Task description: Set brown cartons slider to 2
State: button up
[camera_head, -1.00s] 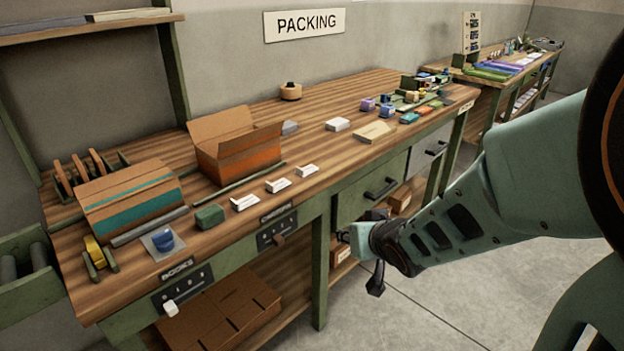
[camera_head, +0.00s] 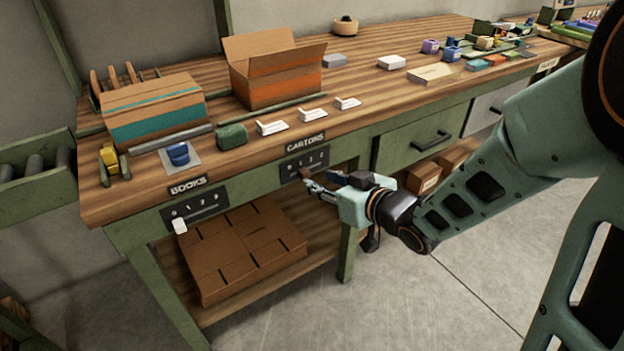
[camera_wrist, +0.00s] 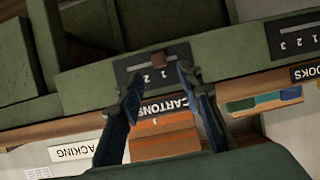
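The brown cartons slider knob (camera_head: 304,173) juts from the dark numbered panel (camera_head: 318,158) under the CARTONS label, on the bench's green front rail. In the wrist view the knob (camera_wrist: 158,60) sits near the middle of its panel (camera_wrist: 127,68); I cannot tell exactly which number it marks. My gripper (camera_head: 305,180) is right at the panel in the head view. In the wrist view my gripper (camera_wrist: 158,73) is open, its two blue fingers apart, with the knob between and slightly beyond their tips. Contact with the knob is not clear.
The BOOKS panel (camera_head: 196,206) with a white knob (camera_head: 180,226) is left of the cartons panel. A green bench leg (camera_head: 347,252) and a drawer handle (camera_head: 431,139) are nearby. Flat cardboard (camera_head: 240,250) lies on the lower shelf. Open floor lies in front.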

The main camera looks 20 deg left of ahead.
aim_at(307, 175)
jog(key=b+x, duration=0.1)
jog(key=x, duration=0.5)
jog(key=shift+c, duration=0.5)
grip_shut()
jog(key=shift+d, duration=0.1)
